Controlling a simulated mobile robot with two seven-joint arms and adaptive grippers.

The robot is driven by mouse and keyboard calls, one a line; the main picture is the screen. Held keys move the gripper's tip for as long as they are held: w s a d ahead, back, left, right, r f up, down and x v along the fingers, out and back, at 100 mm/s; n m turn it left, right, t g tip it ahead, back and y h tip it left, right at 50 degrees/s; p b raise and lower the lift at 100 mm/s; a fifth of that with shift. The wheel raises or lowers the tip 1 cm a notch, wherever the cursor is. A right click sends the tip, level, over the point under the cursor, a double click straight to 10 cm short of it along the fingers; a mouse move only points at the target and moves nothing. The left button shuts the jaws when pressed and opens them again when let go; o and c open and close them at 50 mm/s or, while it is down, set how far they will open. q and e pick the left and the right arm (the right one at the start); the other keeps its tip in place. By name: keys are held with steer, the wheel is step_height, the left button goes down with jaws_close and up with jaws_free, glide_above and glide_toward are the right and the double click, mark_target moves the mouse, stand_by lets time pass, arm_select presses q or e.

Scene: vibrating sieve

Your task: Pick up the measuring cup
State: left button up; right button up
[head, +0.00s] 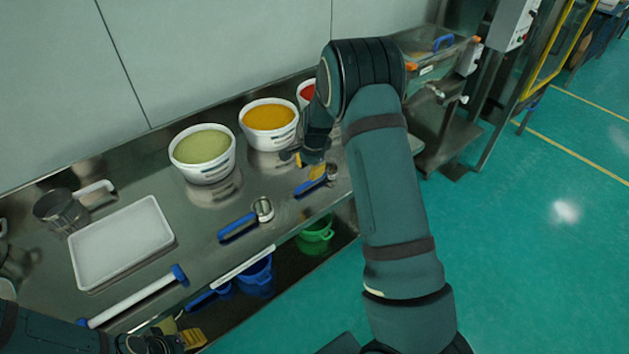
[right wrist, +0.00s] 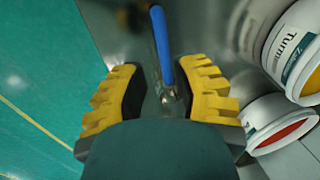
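A small metal cup with a blue handle (head: 312,184) lies on the steel table below my right gripper (head: 308,163); the arm partly hides it. In the right wrist view the blue handle (right wrist: 161,48) runs between the spread yellow fingers of my right gripper (right wrist: 160,75), with a visible gap on each side. A second blue-handled metal cup (head: 238,227) lies to the left, apart from the gripper. A larger metal cup with a handle (head: 60,212) is at the far left. My left gripper (head: 165,341) is at the bottom edge, partly cut off; its opening is unclear.
Tubs of green (head: 203,164), orange (head: 269,134) and red powder (head: 305,93) stand along the wall. A white tray (head: 84,270) and a blue-ended white roller (head: 135,297) lie at left. Blue (head: 255,279) and green containers (head: 315,237) sit on the shelf below.

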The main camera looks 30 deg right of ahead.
mark_target(306, 184)
steer(key=f, duration=0.3)
steer(key=w+f, duration=0.1)
steer(key=f, duration=0.2)
steer(key=w+f+b, duration=0.1)
steer(key=f, duration=0.2)
steer(key=shift+w+f, duration=0.1)
steer(key=shift+f, duration=0.1)
jaws_close()
